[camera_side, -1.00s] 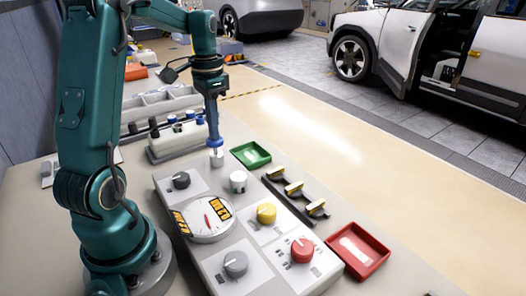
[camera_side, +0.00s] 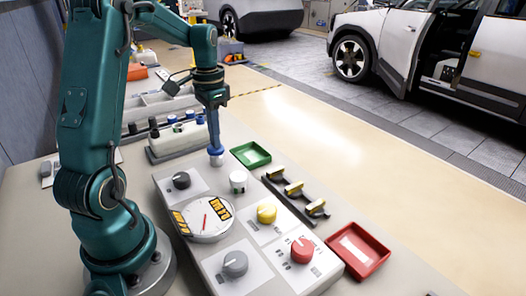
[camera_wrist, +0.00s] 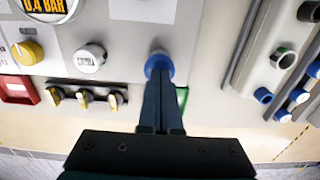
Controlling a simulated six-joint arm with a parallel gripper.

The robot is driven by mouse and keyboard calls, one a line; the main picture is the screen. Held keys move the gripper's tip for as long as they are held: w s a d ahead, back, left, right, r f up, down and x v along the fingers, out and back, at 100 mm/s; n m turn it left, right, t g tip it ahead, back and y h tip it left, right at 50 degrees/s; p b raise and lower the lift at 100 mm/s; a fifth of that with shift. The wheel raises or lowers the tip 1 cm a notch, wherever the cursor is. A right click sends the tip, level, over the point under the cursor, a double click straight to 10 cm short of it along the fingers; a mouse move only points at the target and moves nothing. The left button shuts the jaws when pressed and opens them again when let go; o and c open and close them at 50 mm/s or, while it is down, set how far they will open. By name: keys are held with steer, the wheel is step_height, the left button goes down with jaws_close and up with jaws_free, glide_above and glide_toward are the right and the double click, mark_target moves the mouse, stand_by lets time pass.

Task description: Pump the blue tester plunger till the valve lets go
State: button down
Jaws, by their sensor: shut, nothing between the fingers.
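The blue tester plunger (camera_side: 216,153) stands at the back end of the grey tester panel, with a short silver part below it. Its blue top also shows in the wrist view (camera_wrist: 158,66). My gripper (camera_side: 213,144) points down with its fingers closed together, empty, and its tips at the plunger top; they seem to touch it. The fingers also show in the wrist view (camera_wrist: 160,85) and hide part of the plunger. The round gauge (camera_side: 207,218) has a red needle; its display is partly cut off in the wrist view and reads 0.4 BAR (camera_wrist: 45,5). A white cap (camera_side: 238,180) sits on the panel beside the plunger.
Black (camera_side: 181,180), yellow (camera_side: 266,213), red (camera_side: 302,249) and grey (camera_side: 235,263) knobs stand on the panel. A green tray (camera_side: 251,155), a rack of yellow-topped clips (camera_side: 294,189) and a red tray (camera_side: 378,253) lie to the right. A holder with cylinders (camera_side: 170,152) stands behind left.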

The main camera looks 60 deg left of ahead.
step_height(320, 180, up, 14)
stand_by(0.6)
steer(key=shift+s, duration=0.1)
stand_by(1.0)
step_height(320, 180, up, 2)
steer(key=shift+r, duration=0.15)
stand_by(0.3)
stand_by(0.4)
steer(key=shift+f, duration=7)
